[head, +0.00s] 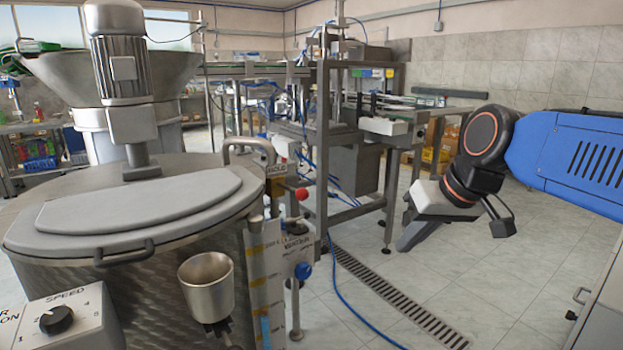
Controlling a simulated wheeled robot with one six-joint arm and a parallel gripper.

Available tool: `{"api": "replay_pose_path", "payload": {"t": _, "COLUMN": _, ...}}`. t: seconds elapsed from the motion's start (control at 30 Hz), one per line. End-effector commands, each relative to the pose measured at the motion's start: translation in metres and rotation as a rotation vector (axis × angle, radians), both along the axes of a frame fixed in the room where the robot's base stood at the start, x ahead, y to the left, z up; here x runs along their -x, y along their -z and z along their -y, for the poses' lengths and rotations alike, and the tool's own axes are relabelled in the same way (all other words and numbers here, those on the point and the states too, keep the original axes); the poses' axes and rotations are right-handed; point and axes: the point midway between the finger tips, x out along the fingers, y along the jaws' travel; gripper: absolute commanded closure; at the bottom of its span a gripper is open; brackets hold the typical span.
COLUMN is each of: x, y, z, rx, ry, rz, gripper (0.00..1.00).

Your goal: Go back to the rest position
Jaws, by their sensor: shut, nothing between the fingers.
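My arm comes in from the right edge with a blue link, a round black joint and a black wrist with an orange ring. My gripper (416,232) is at its end, a pale block with grey fingers pointing down and left. It is shut, with nothing seen held in it. It hangs in front of the open tiled floor, right of the machine frame, and appears apart from everything around it. The finger detail is small.
A large steel tank (130,285) with a grey lid and motor (120,65) fills the left. A metal cup (207,285) hangs on its side. A metal machine frame (322,130) stands in the middle. A floor drain (400,300) crosses clear tiles. A grey cabinet edge (603,310) is at lower right.

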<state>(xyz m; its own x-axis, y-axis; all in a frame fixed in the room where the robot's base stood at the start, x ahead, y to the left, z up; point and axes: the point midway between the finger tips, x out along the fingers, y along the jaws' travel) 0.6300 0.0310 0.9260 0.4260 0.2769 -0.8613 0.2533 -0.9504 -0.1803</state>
Motion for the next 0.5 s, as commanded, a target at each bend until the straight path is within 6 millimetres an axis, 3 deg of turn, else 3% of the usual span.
{"api": "replay_pose_path", "payload": {"t": 0.1, "x": 0.04, "y": 0.044, "z": 0.033, "rx": 0.053, "ry": 0.075, "rz": -0.019, "gripper": 1.0}}
{"api": "replay_pose_path", "payload": {"t": 0.3, "x": 0.1, "y": 0.115, "z": 0.076, "rx": 0.136, "ry": 0.181, "rz": -0.048, "gripper": 1.0}}
{"api": "replay_pose_path", "payload": {"t": 0.5, "x": 0.134, "y": 0.157, "z": 0.097, "rx": 0.183, "ry": 0.238, "rz": -0.063, "gripper": 1.0}}
